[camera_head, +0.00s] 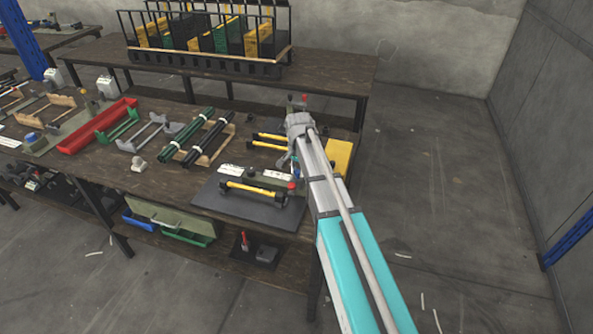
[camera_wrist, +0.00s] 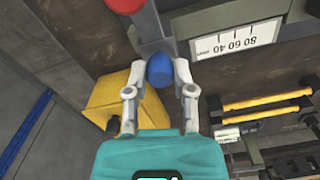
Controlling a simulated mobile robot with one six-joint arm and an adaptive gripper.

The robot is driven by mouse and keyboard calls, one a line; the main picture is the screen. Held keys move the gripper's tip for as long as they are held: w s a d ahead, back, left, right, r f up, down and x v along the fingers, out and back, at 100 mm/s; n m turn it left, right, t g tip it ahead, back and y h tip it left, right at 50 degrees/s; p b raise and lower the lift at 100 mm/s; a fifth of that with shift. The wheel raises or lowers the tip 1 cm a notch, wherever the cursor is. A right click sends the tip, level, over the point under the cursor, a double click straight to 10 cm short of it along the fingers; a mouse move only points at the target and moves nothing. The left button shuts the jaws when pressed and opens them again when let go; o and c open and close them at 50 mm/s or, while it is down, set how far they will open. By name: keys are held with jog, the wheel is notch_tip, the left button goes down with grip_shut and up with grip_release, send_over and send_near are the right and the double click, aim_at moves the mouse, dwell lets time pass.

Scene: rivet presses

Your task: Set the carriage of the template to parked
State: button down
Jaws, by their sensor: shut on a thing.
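My gripper (camera_wrist: 158,76) is closed around a blue knob (camera_wrist: 160,70) in the wrist view, one finger on each side. The knob sits beside a grey bar with a little red on it (camera_wrist: 152,46). A white scale (camera_wrist: 238,38) marked 80, 60, 40 lies to the right of the knob. In the head view the template (camera_head: 250,181), a green-grey bar with white labels, stands on a dark plate, with a red part (camera_head: 291,186) at its right end.
A yellow block (camera_head: 338,158) stands at the bench's right end, close beside my gripper in the wrist view (camera_wrist: 108,98). Yellow-and-black bars (camera_head: 268,138) lie behind the plate. Green and black rods (camera_head: 200,138) and a red tray (camera_head: 98,126) are farther left. Floor to the right is open.

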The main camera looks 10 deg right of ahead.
jog(key=shift+s+d, duration=0.15)
jog(key=shift+d, duration=0.15)
jog(key=shift+c, duration=2.3)
grip_release()
jog(key=shift+a+r, duration=0.1)
jog(key=shift+r, duration=0.1)
